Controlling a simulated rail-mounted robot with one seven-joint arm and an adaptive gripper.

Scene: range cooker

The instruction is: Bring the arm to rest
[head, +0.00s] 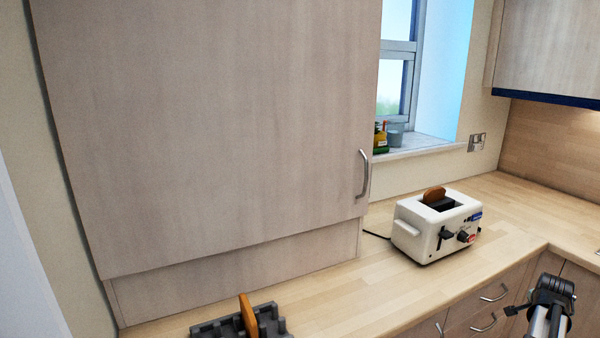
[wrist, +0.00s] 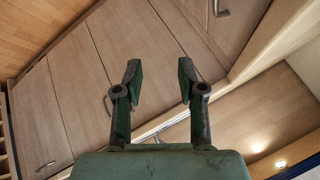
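My gripper (wrist: 158,78) shows in the wrist view with its two fingers apart and nothing between them. Behind the fingers are wooden cabinet fronts and part of the worktop. In the head view, part of my arm shows at the lower right, in front of the drawers; the fingertips cannot be made out there. It is apart from the white toaster (head: 437,228), which stands on the worktop with a slice of bread (head: 434,194) sticking up from a slot.
A dark rack (head: 205,330) holding an upright brown slice (head: 248,315) sits at the worktop's front left. Bottles (head: 381,138) and a grey pot (head: 396,135) stand on the windowsill. The worktop (head: 350,300) between rack and toaster is clear.

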